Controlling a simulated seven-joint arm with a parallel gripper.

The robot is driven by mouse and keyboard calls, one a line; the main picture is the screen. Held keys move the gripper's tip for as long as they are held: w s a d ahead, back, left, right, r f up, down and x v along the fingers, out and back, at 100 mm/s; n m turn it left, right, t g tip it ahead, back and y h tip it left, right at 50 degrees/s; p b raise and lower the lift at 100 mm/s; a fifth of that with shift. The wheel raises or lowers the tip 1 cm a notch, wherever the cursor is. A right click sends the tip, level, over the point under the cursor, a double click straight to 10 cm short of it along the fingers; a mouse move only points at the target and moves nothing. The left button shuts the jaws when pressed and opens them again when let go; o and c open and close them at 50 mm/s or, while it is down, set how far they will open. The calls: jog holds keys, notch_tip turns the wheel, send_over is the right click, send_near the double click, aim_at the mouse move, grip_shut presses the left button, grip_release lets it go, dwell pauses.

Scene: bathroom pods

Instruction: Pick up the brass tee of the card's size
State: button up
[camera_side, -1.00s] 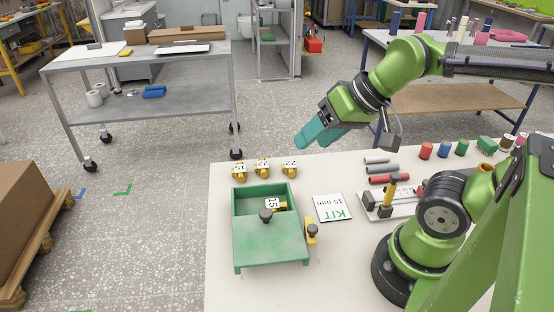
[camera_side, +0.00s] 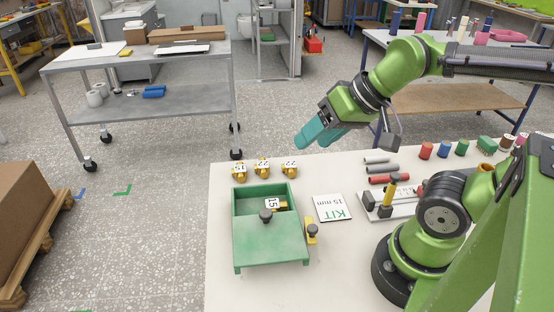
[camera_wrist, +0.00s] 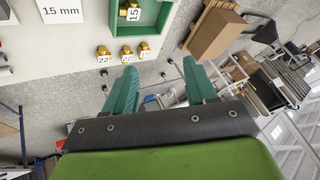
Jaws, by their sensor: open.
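The white card (camera_side: 332,208) reads KIT 15 mm; it also shows in the wrist view (camera_wrist: 62,12). Three brass tees stand in a row near the table's far edge: the left one (camera_side: 239,176) is tagged 15, the middle one (camera_side: 262,173) 22 and the right one (camera_side: 290,173) 22. Another brass tee (camera_side: 283,206), tagged 15, lies inside the green box (camera_side: 240,200), partly hidden by its tag. My gripper (camera_side: 320,137) is open and empty, above and beyond the row; its teal fingers also show in the wrist view (camera_wrist: 160,88).
The box's green cover (camera_side: 268,242) with a dark knob spans its near part; the far part is open. A brass piece with a dark knob (camera_side: 312,233) sits at its right side. Grey and red tubes (camera_side: 385,180) and a fixture lie right of the card.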

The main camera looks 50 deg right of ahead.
jog(key=shift+o, duration=0.2)
jog(key=m+g+h, duration=0.2)
jog(key=m+g, duration=0.3)
jog(key=g, duration=0.2)
send_over(239, 165)
jog(key=f, duration=1.7)
jog(key=shift+w, duration=0.2)
jog(key=shift+s+f, duration=0.2)
jog(key=shift+f, duration=3.05)
jog(key=c, duration=0.9)
